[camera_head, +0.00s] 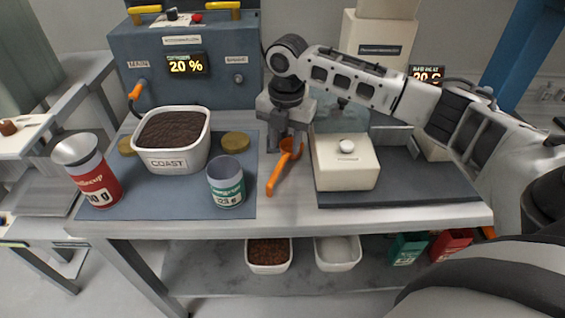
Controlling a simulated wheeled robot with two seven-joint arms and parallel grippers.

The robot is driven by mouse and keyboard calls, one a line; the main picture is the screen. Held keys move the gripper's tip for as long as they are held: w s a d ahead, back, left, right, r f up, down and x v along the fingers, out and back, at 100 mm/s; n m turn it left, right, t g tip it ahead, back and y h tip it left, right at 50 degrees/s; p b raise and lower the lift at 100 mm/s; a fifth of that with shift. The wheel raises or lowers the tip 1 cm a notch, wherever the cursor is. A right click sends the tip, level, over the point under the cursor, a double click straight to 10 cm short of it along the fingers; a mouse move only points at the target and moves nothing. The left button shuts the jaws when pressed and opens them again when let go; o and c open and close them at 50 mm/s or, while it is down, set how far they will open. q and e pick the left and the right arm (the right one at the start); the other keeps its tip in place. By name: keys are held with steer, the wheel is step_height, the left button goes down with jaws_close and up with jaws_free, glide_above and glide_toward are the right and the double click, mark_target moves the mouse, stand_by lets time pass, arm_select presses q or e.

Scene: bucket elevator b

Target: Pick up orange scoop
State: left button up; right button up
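The orange scoop (278,178) lies on the light table between the blue mat and the dark tray. Its long handle points toward the table's front edge and its small bowl is at the far end. My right gripper (287,145) comes down from above at the bowl end, with its fingers apart around or just above the bowl. I cannot tell whether the fingers touch the scoop. My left gripper is not in view.
A white COAST bin (172,162) of dark grounds, a red cup (100,188) and a green-labelled cup (226,190) stand on the blue mat (150,203). A white box (345,172) stands right of the scoop. A grey-blue machine (190,65) stands behind.

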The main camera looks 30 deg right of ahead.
mark_target(283, 158)
steer(key=f, duration=0.6)
steer(key=shift+a+f, duration=0.2)
steer(key=shift+a, duration=0.05)
jaws_close()
